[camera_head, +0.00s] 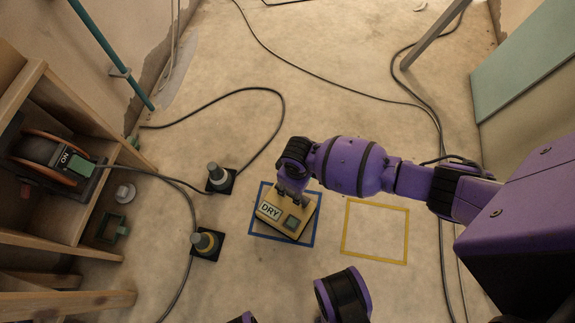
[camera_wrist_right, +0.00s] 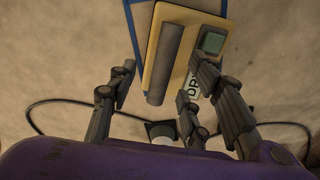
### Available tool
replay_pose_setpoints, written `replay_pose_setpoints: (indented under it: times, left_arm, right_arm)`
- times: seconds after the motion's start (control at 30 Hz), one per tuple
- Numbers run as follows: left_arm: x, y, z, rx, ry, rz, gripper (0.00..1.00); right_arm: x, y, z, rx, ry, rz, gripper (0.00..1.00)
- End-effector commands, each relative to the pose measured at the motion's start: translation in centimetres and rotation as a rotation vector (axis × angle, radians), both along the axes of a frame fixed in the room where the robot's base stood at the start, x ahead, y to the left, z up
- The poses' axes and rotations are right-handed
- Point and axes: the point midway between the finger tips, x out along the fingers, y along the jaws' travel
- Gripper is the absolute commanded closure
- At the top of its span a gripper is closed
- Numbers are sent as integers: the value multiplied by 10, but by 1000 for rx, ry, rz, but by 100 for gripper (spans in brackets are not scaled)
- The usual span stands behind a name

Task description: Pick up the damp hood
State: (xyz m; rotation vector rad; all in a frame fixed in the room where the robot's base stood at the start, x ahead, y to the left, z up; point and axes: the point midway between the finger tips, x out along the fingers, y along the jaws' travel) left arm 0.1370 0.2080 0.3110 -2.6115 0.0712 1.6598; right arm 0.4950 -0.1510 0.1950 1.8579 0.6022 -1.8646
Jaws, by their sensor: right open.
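A yellow hood-like plate (camera_head: 270,222) lies tilted inside a blue floor square (camera_head: 254,234). Its label reads DRY, and it carries a grey-green square. No label reading DAMP shows. In the right wrist view the yellow plate (camera_wrist_right: 151,50) has a dark round bar handle (camera_wrist_right: 168,60). My right gripper (camera_head: 291,192) is over the plate's upper edge in the head view. Its open fingers (camera_wrist_right: 166,72) lie on both sides of the handle in the wrist view; I see no clear contact.
A yellow floor square (camera_head: 376,259) to the right is empty. Two short posts on black bases, one grey (camera_head: 214,174) and one with a yellow collar (camera_head: 203,244), stand left. A wooden shelf (camera_head: 35,242) holds a cable reel (camera_head: 42,155) marked ON. Cables (camera_head: 283,100) cross the floor.

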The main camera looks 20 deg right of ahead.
Motion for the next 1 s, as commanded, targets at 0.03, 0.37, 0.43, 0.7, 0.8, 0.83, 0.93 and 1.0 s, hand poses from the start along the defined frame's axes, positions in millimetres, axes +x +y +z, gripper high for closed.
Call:
replay_pose_setpoints:
  times: [0.03, 0.37, 0.43, 0.7, 0.8, 0.83, 0.93, 1.0]
  left_arm:
    - [-1, 0, -6, 0, 5, -1, 100]
    - [0, 2, -33, 5, 26, -25, 100]
    - [1, 3, -37, 8, 29, -38, 100]
    - [11, 2, -35, 8, 14, -51, 100]
    - [10, 2, -35, 8, 14, -50, 100]
    - [10, 2, -35, 8, 14, -50, 100]
    - [9, 2, -35, 7, 16, -48, 100]
    - [8, 2, -35, 6, 17, -46, 100]
  right_arm:
    - [1, 1, -8, 1, 1, 1, 55]
    - [3, 10, -47, 2, -1, 2, 55]
    - [3, 9, -56, 1, -2, 2, 55]
    - [4, 10, -57, 2, -7, 2, 55]
    - [4, 10, -57, 2, -7, 2, 55]
    - [4, 10, -57, 3, -6, 2, 55]
    - [4, 10, -58, 3, -6, 2, 55]
    - [4, 10, -59, 3, -6, 2, 55]
